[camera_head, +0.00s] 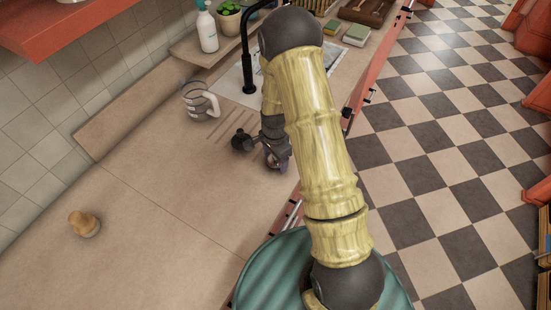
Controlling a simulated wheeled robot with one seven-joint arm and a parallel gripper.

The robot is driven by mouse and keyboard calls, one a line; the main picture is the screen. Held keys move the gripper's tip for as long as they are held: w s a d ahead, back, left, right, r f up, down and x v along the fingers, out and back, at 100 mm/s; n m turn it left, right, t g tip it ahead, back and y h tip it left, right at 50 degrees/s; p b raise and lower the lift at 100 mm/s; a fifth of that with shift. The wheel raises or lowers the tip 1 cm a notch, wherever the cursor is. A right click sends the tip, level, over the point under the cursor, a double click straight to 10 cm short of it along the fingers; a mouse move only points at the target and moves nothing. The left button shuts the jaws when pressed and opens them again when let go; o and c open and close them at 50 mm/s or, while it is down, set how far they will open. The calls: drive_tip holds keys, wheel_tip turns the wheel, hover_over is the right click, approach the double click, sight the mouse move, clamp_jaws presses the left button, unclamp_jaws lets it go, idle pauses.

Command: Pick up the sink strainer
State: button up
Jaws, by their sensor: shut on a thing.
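My gripper (274,163) is low over the countertop, near its front edge and beside the draining grooves. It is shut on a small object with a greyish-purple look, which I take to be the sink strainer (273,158). The fingers and wrist hide most of it, so its shape is unclear. I cannot tell whether it touches the counter.
A striped mug (199,101) stands left of the grooves. The black faucet (247,65) and sink are behind my arm. A wooden-knobbed object (84,224) stands at left. A spray bottle (207,28) is at the back. The left countertop (150,190) is largely clear.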

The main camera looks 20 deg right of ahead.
drive_tip(key=shift+r, duration=0.1)
wheel_tip(320, 180, up, 10)
drive_tip(key=shift+f+b, duration=0.1)
drive_tip(key=shift+b, duration=1.15)
